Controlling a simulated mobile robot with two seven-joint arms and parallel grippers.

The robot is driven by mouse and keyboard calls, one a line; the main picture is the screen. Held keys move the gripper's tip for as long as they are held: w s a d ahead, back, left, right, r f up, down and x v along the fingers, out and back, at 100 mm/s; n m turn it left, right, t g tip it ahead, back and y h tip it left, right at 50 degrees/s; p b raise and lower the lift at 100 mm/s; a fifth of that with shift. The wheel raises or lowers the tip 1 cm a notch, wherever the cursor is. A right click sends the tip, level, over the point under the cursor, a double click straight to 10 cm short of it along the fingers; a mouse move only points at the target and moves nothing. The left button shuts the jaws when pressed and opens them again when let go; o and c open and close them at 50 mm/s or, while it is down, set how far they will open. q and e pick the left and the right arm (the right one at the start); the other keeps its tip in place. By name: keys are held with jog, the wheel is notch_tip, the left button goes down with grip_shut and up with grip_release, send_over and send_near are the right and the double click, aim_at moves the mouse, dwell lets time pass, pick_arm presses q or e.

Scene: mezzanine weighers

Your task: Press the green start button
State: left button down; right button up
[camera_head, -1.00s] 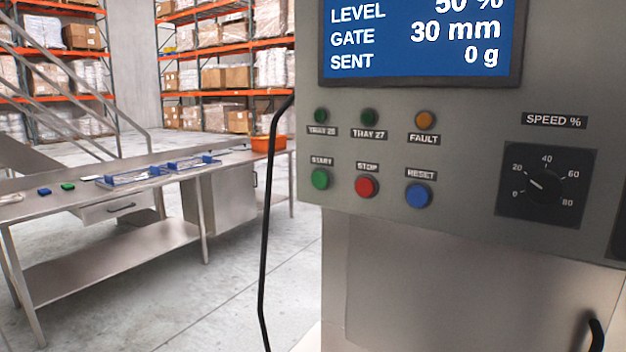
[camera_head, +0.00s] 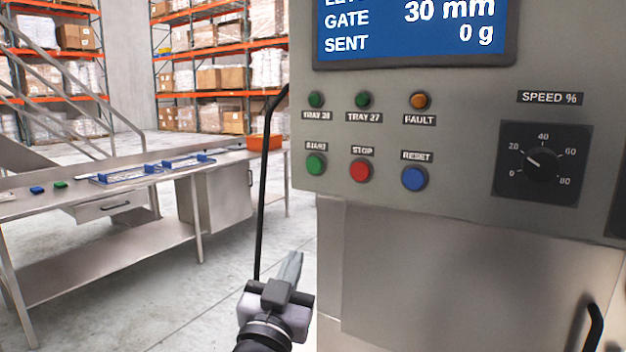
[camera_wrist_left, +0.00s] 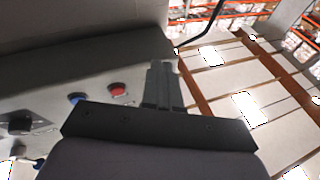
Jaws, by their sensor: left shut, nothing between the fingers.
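The green start button (camera_head: 316,164) sits under a START label at the left of the lower button row on the grey control panel (camera_head: 460,165). Beside it are the red stop button (camera_head: 361,171) and the blue reset button (camera_head: 413,179). My left gripper (camera_head: 293,262) is below and slightly left of the start button, apart from the panel, fingers shut and pointing up. In the left wrist view the shut fingers (camera_wrist_left: 160,85) show near the red stop button (camera_wrist_left: 118,89) and blue reset button (camera_wrist_left: 77,98); I cannot make out the start button there. My right gripper is not in view.
Green TRAY lamps (camera_head: 362,100) and an orange FAULT lamp (camera_head: 419,101) are above the buttons. A speed dial (camera_head: 543,164) is at the right. A steel table (camera_head: 120,215) stands at the left.

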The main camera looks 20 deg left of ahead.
aim_at(314, 165)
pick_arm(q)
jog(key=s+a+r+n+t+y, duration=0.1)
jog(key=r+n+y, duration=0.1)
jog(key=r, duration=0.4)
jog(key=s+a+r+n+t+y, duration=0.1)
jog(key=s+r+n+y, duration=0.1)
jog(key=r, duration=0.5)
jog(key=shift+s+r+y+b, duration=0.15)
jog(key=shift+y+b, duration=0.15)
jog(key=shift+y, duration=0.6)
jog(key=w+b, duration=0.1)
jog(key=w, duration=0.2)
jog(key=w+b, duration=0.1)
jog(key=w, duration=0.2)
jog(key=w+d+b, duration=0.1)
jog(key=w, duration=0.1)
jog(key=shift+w, duration=0.4)
